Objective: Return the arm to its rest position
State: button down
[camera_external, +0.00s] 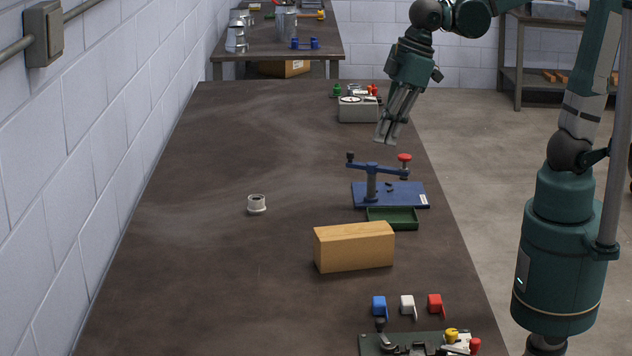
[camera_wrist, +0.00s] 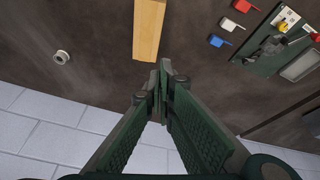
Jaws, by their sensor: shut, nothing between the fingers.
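My gripper (camera_external: 388,136) hangs in the air above the right side of the workbench (camera_external: 230,160), pointing down and slightly left. Its fingers are together with nothing between them. In the wrist view my gripper (camera_wrist: 160,75) shows its two fingers meeting at the tips. In the external view it is above and beyond the blue press-like fixture (camera_external: 405,196), apart from it. My arm comes in from the right side of the picture, bent at its upper joints.
A wooden block (camera_external: 353,247), a green tray (camera_external: 405,224) and a grey metal ring (camera_external: 257,204) stand on the bench. A grey box device (camera_external: 357,112) is behind my gripper. Blue, white and red pieces (camera_external: 407,304) lie near the front. The bench's left side is mostly clear.

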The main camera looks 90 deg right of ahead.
jog(key=s+d+f+m+t, duration=0.3)
jog(key=s+d+f+m, duration=0.1)
jog(key=s+d, duration=0.9)
jog(key=shift+d+f+h, duration=0.2)
jog(key=shift+d+h, duration=0.2)
jog(key=shift+d, duration=0.25)
